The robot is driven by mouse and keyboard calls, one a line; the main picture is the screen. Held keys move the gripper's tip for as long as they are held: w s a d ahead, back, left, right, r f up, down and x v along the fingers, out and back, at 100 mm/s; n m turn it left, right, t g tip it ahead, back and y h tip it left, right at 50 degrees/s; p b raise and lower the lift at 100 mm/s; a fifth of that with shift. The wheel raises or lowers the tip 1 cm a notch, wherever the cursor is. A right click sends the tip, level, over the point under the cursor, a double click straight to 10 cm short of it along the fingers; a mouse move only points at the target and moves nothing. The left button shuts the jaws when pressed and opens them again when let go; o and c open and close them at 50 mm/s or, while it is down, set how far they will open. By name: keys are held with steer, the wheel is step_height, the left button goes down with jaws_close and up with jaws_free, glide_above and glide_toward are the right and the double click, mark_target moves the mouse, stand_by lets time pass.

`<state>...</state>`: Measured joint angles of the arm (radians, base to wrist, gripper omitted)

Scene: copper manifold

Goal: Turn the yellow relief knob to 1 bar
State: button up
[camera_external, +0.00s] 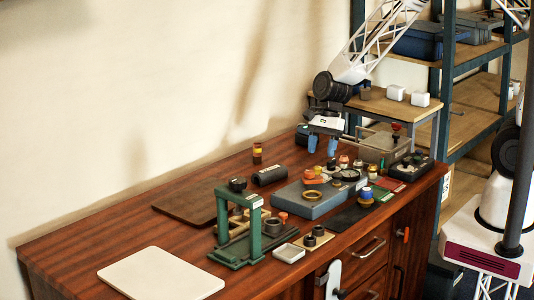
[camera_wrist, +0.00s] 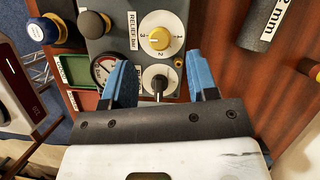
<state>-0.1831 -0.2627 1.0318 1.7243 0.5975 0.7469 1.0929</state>
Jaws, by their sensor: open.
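The yellow relief knob (camera_wrist: 160,38) sits on a round white dial with numbers, on a grey panel (camera_wrist: 112,44) labelled "RELIEF bar", in the wrist view. Its pointer direction is too small to read surely. My gripper (camera_wrist: 157,62) is open, its two blue fingers apart and empty. The yellow knob lies just beyond the fingertips, between their lines. A black knob (camera_wrist: 158,86) on a second white dial shows between the fingers. A pressure gauge (camera_wrist: 103,68) is partly hidden by the left finger. In the external view my gripper (camera_external: 322,145) hangs over the back of the bench.
A dark blue knob (camera_wrist: 43,30) and a black knob (camera_wrist: 92,24) stand left of the dial. A black cylinder (camera_wrist: 265,22) lies at right.

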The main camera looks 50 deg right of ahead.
mark_target(318, 167)
steer(key=shift+x, duration=2.5)
steer(key=shift+c, duration=0.2)
steer(key=c, duration=0.9)
